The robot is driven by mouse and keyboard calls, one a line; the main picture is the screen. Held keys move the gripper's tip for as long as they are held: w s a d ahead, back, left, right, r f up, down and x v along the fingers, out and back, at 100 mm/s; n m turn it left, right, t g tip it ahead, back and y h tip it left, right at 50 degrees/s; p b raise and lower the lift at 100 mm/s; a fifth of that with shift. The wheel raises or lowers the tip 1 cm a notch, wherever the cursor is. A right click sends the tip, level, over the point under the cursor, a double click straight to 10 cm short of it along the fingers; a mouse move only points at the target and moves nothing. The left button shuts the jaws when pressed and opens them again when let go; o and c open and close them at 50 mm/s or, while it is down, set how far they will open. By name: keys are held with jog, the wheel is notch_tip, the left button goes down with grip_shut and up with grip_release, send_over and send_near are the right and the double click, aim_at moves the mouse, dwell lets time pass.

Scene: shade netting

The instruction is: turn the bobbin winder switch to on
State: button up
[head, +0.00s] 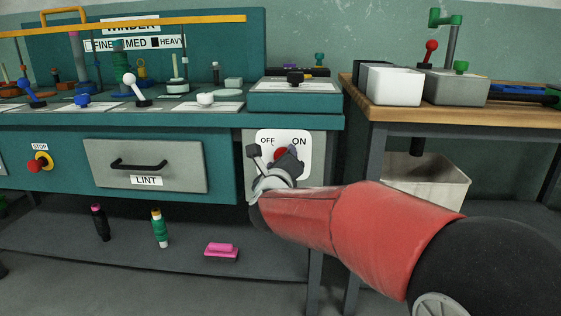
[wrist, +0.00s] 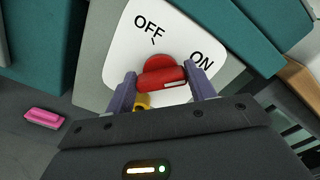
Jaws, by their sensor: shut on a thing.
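The bobbin winder switch is a red knob (wrist: 162,76) with a raised bar, on a white plate (wrist: 122,55) marked OFF and ON. In the wrist view the bar lies nearly level, with a white mark toward its right end, on the ON side. The exact setting is hard to tell. My gripper (wrist: 163,88) is shut on the knob, one finger at each end of the bar. In the head view the plate (head: 302,143) is on the right end of the teal bench, and my gripper (head: 283,160) hides most of the knob (head: 280,153).
A grey LINT drawer (head: 147,165) and a red stop button (head: 36,165) are to the left. A wooden table (head: 420,115) with a white bin (head: 394,86) stands at right. A pink brush-like block (head: 221,250) lies on the lower shelf.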

jog(key=shift+f, duration=0.15)
jog(key=o, duration=1)
jog(key=s, duration=0.7)
jog(key=shift+s+a, duration=0.15)
jog(key=shift+s, duration=0.25)
